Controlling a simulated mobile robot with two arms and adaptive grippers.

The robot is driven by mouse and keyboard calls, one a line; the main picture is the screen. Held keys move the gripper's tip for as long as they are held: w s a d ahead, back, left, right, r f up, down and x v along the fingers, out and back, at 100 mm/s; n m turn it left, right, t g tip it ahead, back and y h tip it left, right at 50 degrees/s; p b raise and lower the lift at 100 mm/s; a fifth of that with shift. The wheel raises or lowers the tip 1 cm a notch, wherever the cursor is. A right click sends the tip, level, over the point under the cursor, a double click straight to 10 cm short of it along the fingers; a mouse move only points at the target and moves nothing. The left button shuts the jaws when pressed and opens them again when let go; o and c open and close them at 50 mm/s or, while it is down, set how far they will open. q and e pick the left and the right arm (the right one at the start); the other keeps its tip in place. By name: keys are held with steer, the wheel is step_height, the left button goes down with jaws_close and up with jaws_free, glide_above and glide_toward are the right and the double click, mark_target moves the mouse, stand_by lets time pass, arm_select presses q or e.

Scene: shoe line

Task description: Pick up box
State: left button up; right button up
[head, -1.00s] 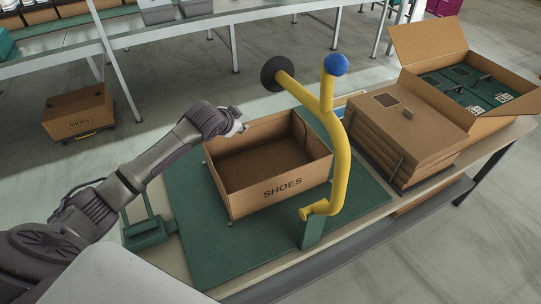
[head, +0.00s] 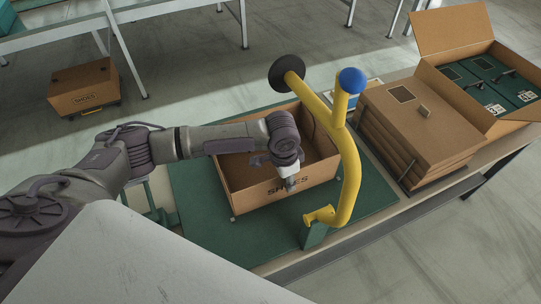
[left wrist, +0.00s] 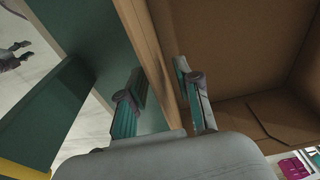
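The open cardboard box (head: 258,197) marked SHOES sits on a green mat on the table in the head view. It looks empty where its inside shows. My left gripper (head: 289,183) is over the box's front wall and points down; my arm hides part of the box. In the left wrist view the open fingers (left wrist: 160,74) stand on either side of the box wall (left wrist: 148,42), one inside and one outside. A gap shows beside the wall, so the fingers are not closed on it.
A yellow curved post (head: 349,180) with a blue knob and black disc stands close to the box's right. Stacked flat cartons (head: 418,112) and an open carton with green boxes (head: 490,82) are further right. Another SHOES box (head: 85,92) is at the far left.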

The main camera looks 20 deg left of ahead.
arm_select(q)
steer(key=shift+w+d+f, duration=0.15)
steer(key=shift+w+f, duration=0.05)
steer(key=shift+f, duration=0.5)
steer(key=shift+w+f, duration=0.1)
steer(key=shift+f, duration=0.45)
jaws_close()
arm_select(e)
steer(key=shift+w+a+r, duration=0.15)
steer(key=shift+w+a, duration=0.05)
steer(key=shift+w, duration=0.55)
steer(key=shift+s, duration=0.2)
